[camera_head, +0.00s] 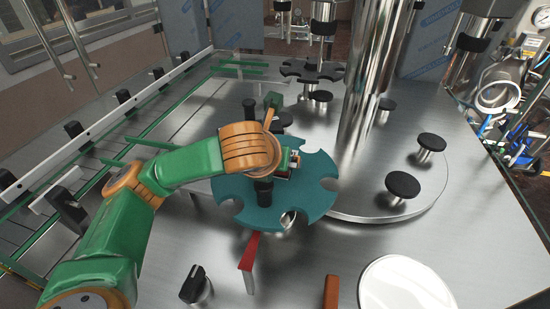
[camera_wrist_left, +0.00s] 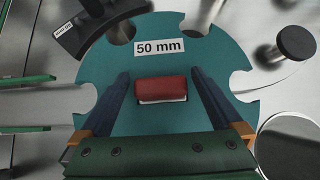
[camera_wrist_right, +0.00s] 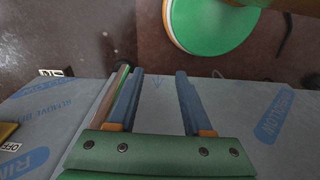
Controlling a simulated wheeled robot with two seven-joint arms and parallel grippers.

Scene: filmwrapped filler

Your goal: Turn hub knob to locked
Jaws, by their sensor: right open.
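The teal star-shaped disc (camera_head: 312,203) sits on the steel machine table, with a "50 mm" label in the left wrist view. The hub knob is a red block with a pale lower edge (camera_wrist_left: 162,89), seen near the disc's middle in the left wrist view. In the head view my left arm hides most of it. My left gripper (camera_wrist_left: 160,76) is open above the disc, with one finger on each side of the knob and gaps visible. My right gripper (camera_wrist_right: 160,74) is open and empty, seen only in the right wrist view, near blue-lettered film-covered panels.
A thick steel column (camera_head: 372,90) and black-topped posts (camera_head: 402,185) stand on the right. Conveyor rails (camera_head: 110,115) run along the left. A red upright piece (camera_head: 249,252), a black knob (camera_head: 195,286) and a white round disc (camera_head: 405,285) are in front.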

